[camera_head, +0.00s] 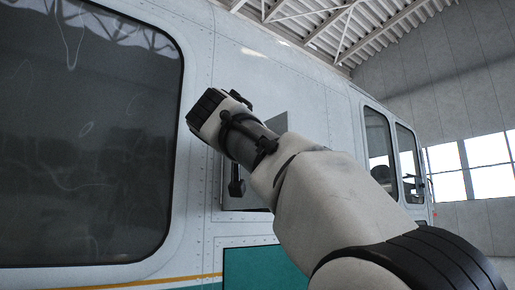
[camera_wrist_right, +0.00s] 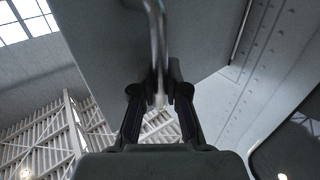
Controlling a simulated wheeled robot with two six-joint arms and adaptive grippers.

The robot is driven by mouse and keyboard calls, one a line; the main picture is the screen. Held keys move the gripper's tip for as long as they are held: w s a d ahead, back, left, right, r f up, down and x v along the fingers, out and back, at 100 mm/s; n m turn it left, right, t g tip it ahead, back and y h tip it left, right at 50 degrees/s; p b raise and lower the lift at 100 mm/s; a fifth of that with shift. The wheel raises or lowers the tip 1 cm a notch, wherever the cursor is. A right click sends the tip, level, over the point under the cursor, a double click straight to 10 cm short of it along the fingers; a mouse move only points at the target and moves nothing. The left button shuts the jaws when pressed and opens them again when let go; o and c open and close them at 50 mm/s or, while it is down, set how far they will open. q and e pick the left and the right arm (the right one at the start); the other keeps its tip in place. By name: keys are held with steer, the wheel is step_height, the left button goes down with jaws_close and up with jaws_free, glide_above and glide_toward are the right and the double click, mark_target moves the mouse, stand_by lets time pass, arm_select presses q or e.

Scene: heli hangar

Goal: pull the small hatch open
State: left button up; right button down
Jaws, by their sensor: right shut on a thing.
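The small hatch (camera_head: 279,124) is a grey panel on the helicopter's white side, mostly hidden behind my right arm in the head view. In the right wrist view the hatch panel (camera_wrist_right: 205,38) stands at an angle to the riveted fuselage, so it is partly open. A curved metal handle (camera_wrist_right: 157,40) comes off the panel. My right gripper (camera_wrist_right: 160,95) is shut on this handle. My left gripper is in neither view.
The helicopter's side (camera_head: 232,60) fills the head view, with a large dark window (camera_head: 85,130) at left and smaller windows (camera_head: 378,150) farther right. A teal panel (camera_head: 250,268) lies below the hatch. Open hangar space shows at the right.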

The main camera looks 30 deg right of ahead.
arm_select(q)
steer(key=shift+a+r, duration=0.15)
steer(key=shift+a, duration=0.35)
arm_select(e)
steer(key=shift+a+g, duration=0.3)
steer(key=shift+a, duration=0.2)
steer(key=shift+d, duration=0.15)
steer(key=c, duration=1.2)
jaws_free()
